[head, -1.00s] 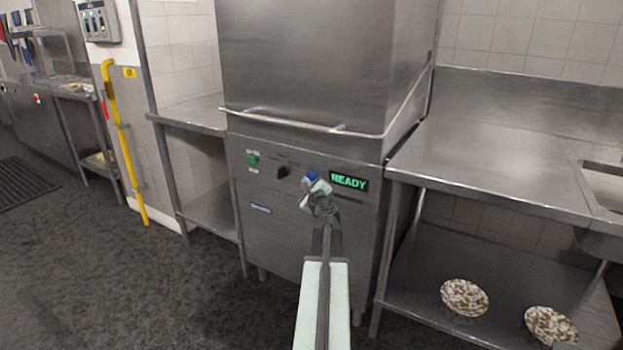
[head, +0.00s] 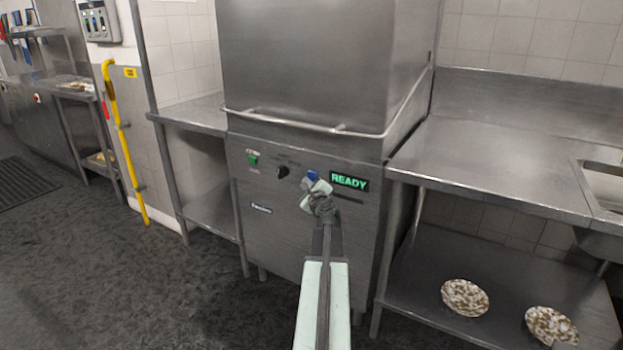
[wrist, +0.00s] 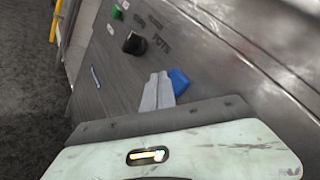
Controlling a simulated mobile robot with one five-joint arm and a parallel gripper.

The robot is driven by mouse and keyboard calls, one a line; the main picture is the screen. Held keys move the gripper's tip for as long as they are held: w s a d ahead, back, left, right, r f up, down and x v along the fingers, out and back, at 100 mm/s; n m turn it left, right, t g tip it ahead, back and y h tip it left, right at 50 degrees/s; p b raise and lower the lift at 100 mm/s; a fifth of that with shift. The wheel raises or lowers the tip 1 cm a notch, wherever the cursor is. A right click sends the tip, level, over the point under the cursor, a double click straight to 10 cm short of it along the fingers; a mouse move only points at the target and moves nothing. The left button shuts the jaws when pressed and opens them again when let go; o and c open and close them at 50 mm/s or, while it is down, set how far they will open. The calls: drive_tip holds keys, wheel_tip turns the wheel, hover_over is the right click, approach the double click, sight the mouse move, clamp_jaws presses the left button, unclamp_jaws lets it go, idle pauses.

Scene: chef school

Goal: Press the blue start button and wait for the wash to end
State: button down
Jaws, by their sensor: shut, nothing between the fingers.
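The dishwasher (head: 270,232) is a steel hood machine with its hood down. Its display (head: 349,181) reads READY in green. The blue start button (head: 313,175) sits left of the display, partly hidden by my gripper; it also shows in the wrist view (wrist: 178,81). My gripper (head: 309,182) is shut and empty, with its tips close by the button. In the wrist view the fingertips (wrist: 159,78) lie just left of the button; I cannot tell whether they touch it.
A black knob (head: 282,172) and a green button (head: 253,159) are left on the panel. A steel counter (head: 490,165) stands at the right, with two speckled plates (head: 465,297) on its lower shelf. A yellow pole (head: 124,150) stands at the left. The floor at front left is clear.

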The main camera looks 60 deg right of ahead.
idle(0.8)
drive_tip(key=shift+d, duration=0.45)
drive_tip(key=shift+d, duration=0.5)
idle(0.4)
drive_tip(key=shift+a, duration=0.95)
drive_tip(key=a, duration=0.5)
idle(0.3)
idle(0.6)
